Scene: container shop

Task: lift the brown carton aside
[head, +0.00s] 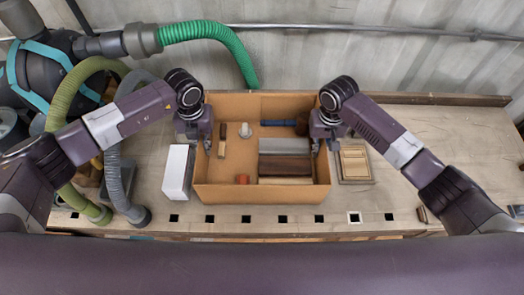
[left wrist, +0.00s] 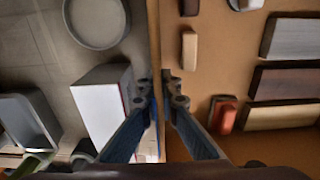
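The brown carton (head: 262,194) is an open-topped box standing on the workbench, with several items inside. My left gripper (head: 203,142) is at its left wall. In the left wrist view, the fingers of my left gripper (left wrist: 157,88) are on either side of the carton's wall (left wrist: 154,40), close against it, one outside and one inside. My right gripper (head: 325,145) is at the carton's right wall, fingers pointing down at the rim. How tightly its fingers close there is too small to tell.
A white box (head: 178,172) stands close to the carton's left side. A wooden framed panel (head: 355,163) lies just right of it. The bench (head: 450,135) is mostly clear farther right. Green hoses (head: 215,33) and dark machinery are at the left. A corrugated wall stands behind.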

